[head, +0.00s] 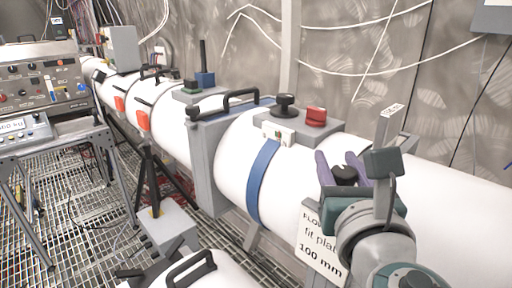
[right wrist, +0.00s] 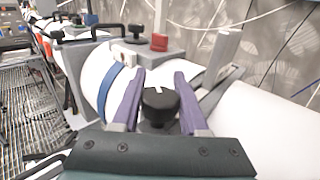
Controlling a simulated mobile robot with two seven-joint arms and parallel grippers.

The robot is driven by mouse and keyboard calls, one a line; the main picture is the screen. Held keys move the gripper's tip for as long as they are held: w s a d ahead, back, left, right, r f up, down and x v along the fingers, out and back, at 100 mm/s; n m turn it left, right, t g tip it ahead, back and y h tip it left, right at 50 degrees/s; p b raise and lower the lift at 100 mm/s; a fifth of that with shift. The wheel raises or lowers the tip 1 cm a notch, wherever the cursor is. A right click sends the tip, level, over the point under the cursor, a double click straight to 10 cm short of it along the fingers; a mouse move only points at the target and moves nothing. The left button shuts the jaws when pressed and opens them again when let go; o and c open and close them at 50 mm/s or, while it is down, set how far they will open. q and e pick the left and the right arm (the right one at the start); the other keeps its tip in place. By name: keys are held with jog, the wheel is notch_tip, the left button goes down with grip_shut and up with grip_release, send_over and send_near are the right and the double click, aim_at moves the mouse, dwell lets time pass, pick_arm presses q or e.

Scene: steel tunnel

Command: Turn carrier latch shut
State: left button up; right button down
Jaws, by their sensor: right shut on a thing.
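A round black knob (head: 344,174) with a white mark on its top sits by the long white pipe (head: 440,195); I take it to be the carrier latch. In the right wrist view the knob (right wrist: 160,103) stands between my two purple fingers, its white mark toward the far side. My right gripper (head: 341,168) is shut on this knob, one finger at each side. The gripper body and wrist hide the knob's lower part in the head view. My left gripper is not in view.
Left of the knob are a blue band (head: 263,185), a grey block with a black knob (head: 285,104) and a red knob (head: 316,117). A grey upright post (head: 385,125) stands close behind my gripper. A lettered sign (head: 319,246) hangs in front. A control bench (head: 45,140) stands far left.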

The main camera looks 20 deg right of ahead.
jog(key=m+g+h, duration=0.1)
jog(key=h, duration=0.1)
jog(key=m+g+h, duration=0.1)
jog(key=m+h, duration=0.1)
jog(key=shift+s+d+b, duration=0.15)
jog(key=shift+d+b, duration=0.05)
jog(key=shift+b, duration=0.15)
jog(key=m+g+h, duration=0.1)
jog(key=m+g+h+b, duration=0.1)
jog(key=g+h, duration=0.1)
jog(key=shift+s+d+f+m+g, duration=0.1)
jog(key=shift+s+d+m+g, duration=0.2)
jog(key=shift+m, duration=0.1)
jog(key=m+g+b, duration=0.1)
jog(key=m+g+h+b, duration=0.1)
jog(key=g, duration=0.1)
jog(key=m+g+h+b, duration=0.1)
jog(key=shift+s+d, duration=0.2)
jog(key=shift+s, duration=0.1)
jog(key=shift+s+d+m+g+h+b, duration=0.15)
jog(key=shift+m+g+h+b, duration=0.1)
jog(key=shift+m+g+b, duration=0.35)
jog(key=shift+s+a+m+g+h+b, duration=0.1)
jog(key=shift+m+g+h+b, duration=0.2)
jog(key=shift+g, duration=0.5)
jog(key=shift+s+d+m+g+h+b, duration=0.15)
jog(key=shift+m+g+b, duration=0.3)
jog(key=shift+g, duration=0.25)
jog(key=shift+c, duration=2.2)
grip_release()
